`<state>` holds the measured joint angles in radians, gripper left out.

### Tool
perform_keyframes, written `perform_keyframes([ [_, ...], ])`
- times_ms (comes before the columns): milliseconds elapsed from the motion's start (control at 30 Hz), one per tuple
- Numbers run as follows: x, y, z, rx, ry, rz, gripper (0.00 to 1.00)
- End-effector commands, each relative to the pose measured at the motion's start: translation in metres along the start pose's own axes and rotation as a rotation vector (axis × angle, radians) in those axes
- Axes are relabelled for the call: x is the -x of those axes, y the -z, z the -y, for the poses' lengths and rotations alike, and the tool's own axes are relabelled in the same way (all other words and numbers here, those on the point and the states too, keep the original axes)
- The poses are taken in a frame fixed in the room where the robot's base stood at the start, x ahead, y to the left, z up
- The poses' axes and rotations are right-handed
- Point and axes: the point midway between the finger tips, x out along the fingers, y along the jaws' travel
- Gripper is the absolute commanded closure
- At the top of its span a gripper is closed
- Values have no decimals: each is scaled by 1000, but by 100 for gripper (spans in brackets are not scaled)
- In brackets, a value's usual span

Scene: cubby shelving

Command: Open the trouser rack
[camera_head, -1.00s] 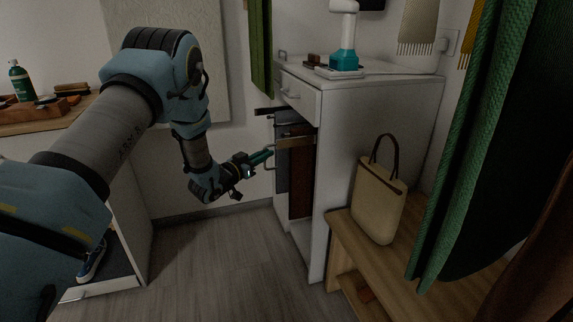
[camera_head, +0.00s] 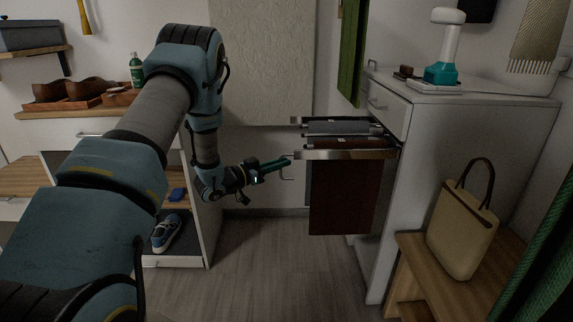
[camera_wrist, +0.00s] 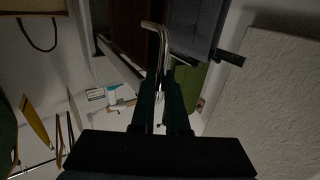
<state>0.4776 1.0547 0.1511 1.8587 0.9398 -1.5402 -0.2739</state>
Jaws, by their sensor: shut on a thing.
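The trouser rack (camera_head: 345,155) is a metal pull-out frame extending left from the white cabinet (camera_head: 468,150), with brown trousers (camera_head: 340,200) and grey trousers (camera_head: 338,128) hanging over it. My gripper (camera_head: 288,160) is at the rack's outer left end, shut on its bent metal handle (camera_head: 287,174). In the wrist view the handle (camera_wrist: 155,40) runs down between the two dark green fingers (camera_wrist: 163,95). The fingers hide part of the handle.
A cream handbag (camera_head: 461,235) stands on a wooden bench (camera_head: 412,245) at right. A shoe cabinet with a blue sneaker (camera_head: 166,232) stands at left. The floor (camera_head: 285,270) between them is clear.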

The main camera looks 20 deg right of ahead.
Motion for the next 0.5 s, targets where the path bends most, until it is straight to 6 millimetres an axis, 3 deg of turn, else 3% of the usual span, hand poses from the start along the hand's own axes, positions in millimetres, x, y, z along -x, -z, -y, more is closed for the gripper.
perform_keyframes([
  [233, 0, 0, 0, 0, 0, -1, 100],
  [267, 0, 0, 0, 0, 0, -1, 86],
  [333, 0, 0, 0, 0, 0, -1, 78],
  [500, 0, 0, 0, 0, 0, 0, 75],
])
